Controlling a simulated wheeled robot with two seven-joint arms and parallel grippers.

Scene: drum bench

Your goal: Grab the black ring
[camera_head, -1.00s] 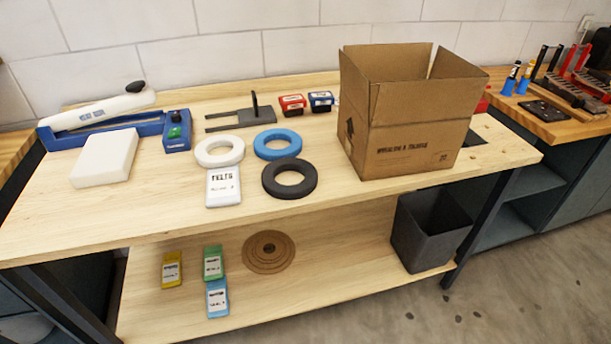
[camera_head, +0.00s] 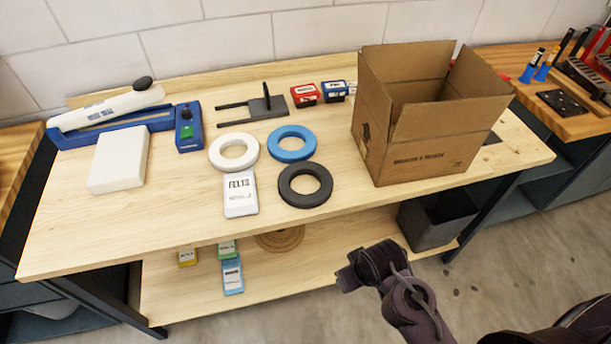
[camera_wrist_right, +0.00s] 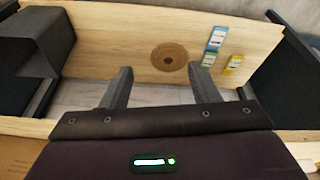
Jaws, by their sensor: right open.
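The black ring (camera_head: 305,185) lies flat on the wooden bench top, near its front edge. It is below the blue ring (camera_head: 292,144) and to the right of the white felts box (camera_head: 240,194) in the head view. My right gripper (camera_head: 350,270) is in front of the bench, below and to the right of the black ring and apart from it. In the right wrist view the right gripper (camera_wrist_right: 161,88) has its two fingers spread with nothing between them. The black ring is not in that view. My left gripper is not in view.
A white ring (camera_head: 234,152) lies left of the blue ring. An open cardboard box (camera_head: 425,155) stands to the right. A grey bin (camera_head: 440,222) and a brown disc (camera_wrist_right: 169,57) are on the lower shelf (camera_wrist_right: 120,30). Bare bench top lies left of the felts box.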

